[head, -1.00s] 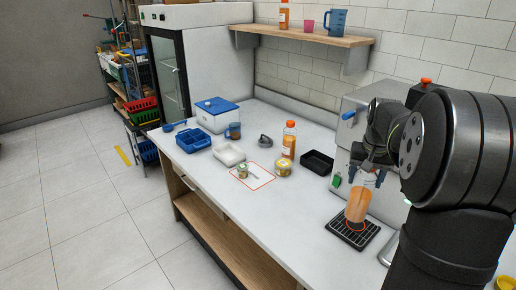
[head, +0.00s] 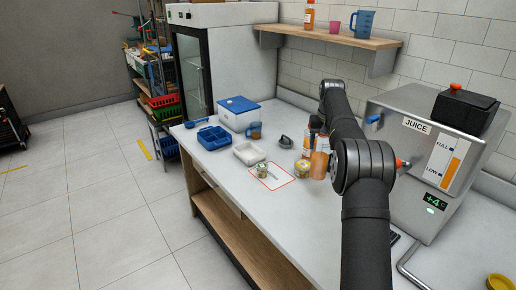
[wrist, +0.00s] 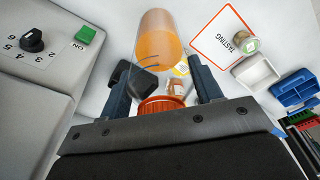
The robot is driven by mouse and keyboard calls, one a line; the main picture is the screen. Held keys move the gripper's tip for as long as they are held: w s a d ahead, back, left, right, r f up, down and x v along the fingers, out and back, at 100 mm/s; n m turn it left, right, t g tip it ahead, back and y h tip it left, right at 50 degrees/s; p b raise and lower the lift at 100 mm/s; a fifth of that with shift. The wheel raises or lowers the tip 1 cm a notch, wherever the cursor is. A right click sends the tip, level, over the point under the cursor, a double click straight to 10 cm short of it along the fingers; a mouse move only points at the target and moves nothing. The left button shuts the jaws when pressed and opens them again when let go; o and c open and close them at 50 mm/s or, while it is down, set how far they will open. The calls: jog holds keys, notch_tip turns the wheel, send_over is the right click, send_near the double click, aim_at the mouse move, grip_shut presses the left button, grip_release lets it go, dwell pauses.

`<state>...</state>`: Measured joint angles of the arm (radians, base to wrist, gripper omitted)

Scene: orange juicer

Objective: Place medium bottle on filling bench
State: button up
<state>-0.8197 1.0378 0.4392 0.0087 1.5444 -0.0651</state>
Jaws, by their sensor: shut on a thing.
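The medium bottle is a clear bottle with orange juice in it (head: 320,158). I cannot tell whether the juice bottle's base touches the bench. My arm hides part of the bench.
A red-bordered tasting mat (head: 286,182), a yellow-lidded jar (head: 302,170) and a small jar (head: 262,170) are close by on the left. The juicer (head: 420,160) stands right. The bench's front-left is clear.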

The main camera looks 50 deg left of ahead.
aim_at(318, 164)
jog(key=shift+w+a+f, duration=0.15)
jog(key=shift+w+a, duration=0.45)
jog(key=shift+a, duration=0.05)
jog(key=shift+f, duration=0.25)
notch_tip(318, 164, down, 10)
jog(key=shift+w+r, duration=0.1)
jog(key=shift+r, duration=0.1)
jog(key=shift+f, duration=0.1)
jog(key=o, duration=1.6)
jog(key=r, duration=0.8)
jog(key=s+d+r, duration=0.1)
jog(key=r, duration=0.3)
